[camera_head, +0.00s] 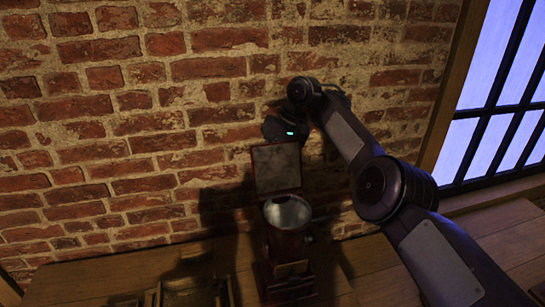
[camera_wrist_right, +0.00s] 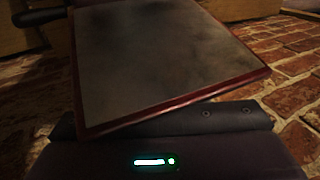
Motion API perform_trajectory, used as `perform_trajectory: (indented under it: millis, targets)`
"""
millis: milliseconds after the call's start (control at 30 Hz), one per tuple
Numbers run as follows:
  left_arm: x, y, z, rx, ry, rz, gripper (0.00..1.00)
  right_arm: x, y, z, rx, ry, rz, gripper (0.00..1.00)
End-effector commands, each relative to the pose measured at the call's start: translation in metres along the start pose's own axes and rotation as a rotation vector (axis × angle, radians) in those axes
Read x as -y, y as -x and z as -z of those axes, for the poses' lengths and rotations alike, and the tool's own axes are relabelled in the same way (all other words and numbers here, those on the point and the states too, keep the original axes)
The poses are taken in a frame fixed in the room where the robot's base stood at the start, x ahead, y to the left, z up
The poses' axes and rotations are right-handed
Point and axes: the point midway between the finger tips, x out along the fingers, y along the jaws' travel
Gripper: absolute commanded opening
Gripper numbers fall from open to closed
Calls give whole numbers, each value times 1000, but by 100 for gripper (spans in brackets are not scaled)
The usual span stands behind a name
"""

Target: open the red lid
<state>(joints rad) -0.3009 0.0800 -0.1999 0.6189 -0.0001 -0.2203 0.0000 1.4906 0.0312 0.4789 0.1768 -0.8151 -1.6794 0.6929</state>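The red lid (camera_head: 276,167) stands upright on the dark red jar body (camera_head: 288,245) in the head view, with its grey inner face and thin red rim showing. A round grey metal opening (camera_head: 288,212) lies uncovered below it. In the right wrist view the lid (camera_wrist_right: 165,62) fills the middle, its grey face toward the camera. My right gripper (camera_head: 285,129) is just above and behind the lid's top edge in the head view. Its fingers are hidden, so contact and opening cannot be told. My left gripper is not in view.
A brick wall (camera_head: 120,130) stands close behind the jar and my right arm. A lit barred window (camera_head: 505,100) is at the right. Dark objects (camera_head: 195,296) sit at the lower left edge. Bare wooden surface (camera_head: 500,235) shows at the right.

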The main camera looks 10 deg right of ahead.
Motion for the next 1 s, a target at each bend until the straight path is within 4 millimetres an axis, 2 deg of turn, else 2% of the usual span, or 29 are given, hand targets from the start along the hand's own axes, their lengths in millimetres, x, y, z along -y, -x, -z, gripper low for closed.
perform_trajectory:
  millis: [333,467,600,733,1000]
  targets:
    - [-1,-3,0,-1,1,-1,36,0,4,0,-1,2,0,41]
    - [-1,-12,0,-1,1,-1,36,0,20,1,-3,2,2,41]
    - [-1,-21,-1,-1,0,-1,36,-1,45,1,-3,0,1,41]
    - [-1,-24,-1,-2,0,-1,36,-1,65,1,-2,0,0,41]
    - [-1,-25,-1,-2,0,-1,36,-1,78,0,2,1,0,41]
